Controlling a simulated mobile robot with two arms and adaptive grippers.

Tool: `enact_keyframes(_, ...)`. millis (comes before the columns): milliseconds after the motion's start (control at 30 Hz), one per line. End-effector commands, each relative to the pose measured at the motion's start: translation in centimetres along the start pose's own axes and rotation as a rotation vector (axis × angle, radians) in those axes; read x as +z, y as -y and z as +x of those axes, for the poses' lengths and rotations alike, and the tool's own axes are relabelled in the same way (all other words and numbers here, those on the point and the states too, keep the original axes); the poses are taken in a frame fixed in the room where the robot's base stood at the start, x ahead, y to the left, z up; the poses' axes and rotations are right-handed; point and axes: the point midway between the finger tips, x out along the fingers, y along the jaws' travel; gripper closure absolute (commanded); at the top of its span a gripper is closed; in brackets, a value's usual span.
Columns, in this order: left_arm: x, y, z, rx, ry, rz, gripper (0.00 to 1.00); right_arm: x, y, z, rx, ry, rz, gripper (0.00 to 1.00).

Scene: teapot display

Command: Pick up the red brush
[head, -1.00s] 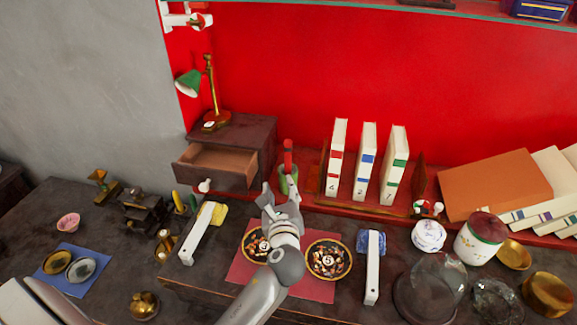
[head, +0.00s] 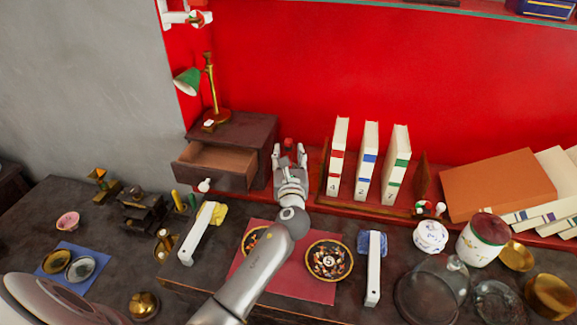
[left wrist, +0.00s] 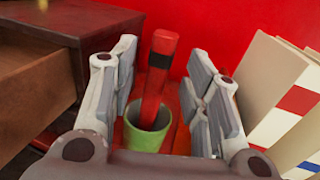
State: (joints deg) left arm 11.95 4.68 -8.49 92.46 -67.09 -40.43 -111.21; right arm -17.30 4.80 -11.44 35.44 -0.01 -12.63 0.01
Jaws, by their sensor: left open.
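The red brush (left wrist: 160,62) stands upright in a green cup (left wrist: 146,135) in the left wrist view. It has a dark band below its top, and its lower end is hidden in the cup. In the head view only its red top (head: 289,143) shows, between the fingers. My left gripper (head: 290,154) is open, with its fingers on either side of the brush. In the left wrist view the open fingers (left wrist: 162,95) show a gap on both sides of the brush. I do not see my right gripper.
A small dark cabinet (head: 244,135) with an open drawer (head: 213,166) stands left of the gripper. White books (head: 366,160) stand close on its right. The red wall (head: 330,60) is behind. Plates (head: 329,261) and white-handled tools (head: 374,270) lie in front.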

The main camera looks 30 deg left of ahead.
Motion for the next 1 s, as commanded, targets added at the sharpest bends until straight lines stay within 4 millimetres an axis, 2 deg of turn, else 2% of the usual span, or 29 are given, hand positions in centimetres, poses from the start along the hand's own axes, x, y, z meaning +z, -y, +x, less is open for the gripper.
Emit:
enact_keyframes(100,0.1,-0.1,1.6,0.001,0.000,0.001,0.57,-0.1,0.0,-0.4,0.000,-0.001,0.000,0.56)
enact_keyframes(233,0.1,-0.1,2.8,0.001,0.000,0.001,0.57,-0.2,0.1,-0.4,-0.001,-0.002,0.000,0.56)
enact_keyframes(567,0.0,-0.1,3.1,0.000,0.000,0.000,0.58,-0.5,0.6,-0.4,-0.007,-0.007,0.003,0.56)
enact_keyframes(867,0.0,-0.1,3.1,0.000,0.000,0.000,0.97,-0.5,0.6,-0.4,-0.007,-0.007,0.002,0.56)
enact_keyframes(900,0.0,-0.1,3.1,0.000,0.000,0.000,1.00,-0.5,0.6,-0.4,-0.007,-0.007,0.002,0.56)
enact_keyframes(1000,0.0,-0.1,3.1,0.000,0.000,0.000,1.00,-0.5,0.6,-0.4,-0.007,-0.007,0.002,0.56)
